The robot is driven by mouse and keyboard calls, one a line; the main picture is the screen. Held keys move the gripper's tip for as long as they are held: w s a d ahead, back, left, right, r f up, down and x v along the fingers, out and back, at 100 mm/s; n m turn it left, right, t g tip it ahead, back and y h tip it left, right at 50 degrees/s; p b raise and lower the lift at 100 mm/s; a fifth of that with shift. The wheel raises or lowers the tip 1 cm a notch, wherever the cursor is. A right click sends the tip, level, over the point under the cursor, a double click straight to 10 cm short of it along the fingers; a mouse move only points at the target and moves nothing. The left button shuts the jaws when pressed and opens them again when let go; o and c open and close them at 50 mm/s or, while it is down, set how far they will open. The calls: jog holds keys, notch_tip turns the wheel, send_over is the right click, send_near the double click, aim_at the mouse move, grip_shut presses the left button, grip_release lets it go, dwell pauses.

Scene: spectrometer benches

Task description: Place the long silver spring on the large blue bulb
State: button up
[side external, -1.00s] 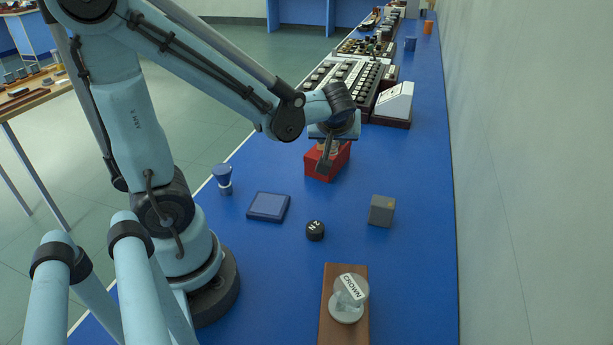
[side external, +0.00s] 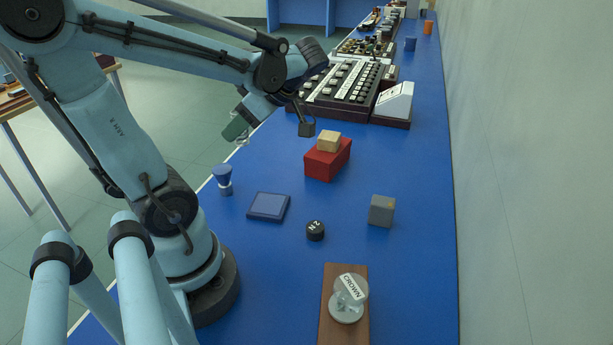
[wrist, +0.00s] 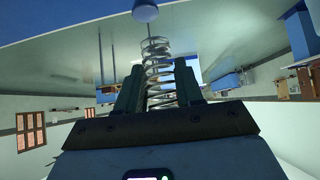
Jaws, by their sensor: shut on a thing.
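A silver coil spring (wrist: 157,58) stands upright between the two dark fingers of my gripper (wrist: 158,80) in the wrist view, its coils reaching beyond the fingertips. In the side view my gripper (side external: 240,131) is raised and tilted near the table's left edge, with a little of the spring (side external: 243,141) showing beside the green finger. I cannot clearly identify a large blue bulb. A blue flared piece with a pale band (side external: 222,179) stands upright on the table, below and apart from my gripper. A rounded blue thing (wrist: 145,12) shows at the top of the wrist view.
A red block (side external: 325,163) bears a tan block (side external: 328,141). A flat blue square (side external: 268,206), a black N2 disc (side external: 315,230), a grey cube (side external: 381,210) and a wooden board (side external: 330,325) with a clear CROWN piece stand nearer. Keyed instruments (side external: 345,92) fill the far end.

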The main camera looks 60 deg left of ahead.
jog(key=s+a+f, duration=0.1)
jog(key=a, duration=0.1)
jog(key=s+a+f, duration=0.1)
jog(key=a+f, duration=0.1)
jog(key=s+a+f, duration=0.1)
jog(key=s+a, duration=0.1)
jog(key=shift+a+f, duration=0.2)
jog(key=shift+f, duration=2.15)
jog(key=o, duration=1.1)
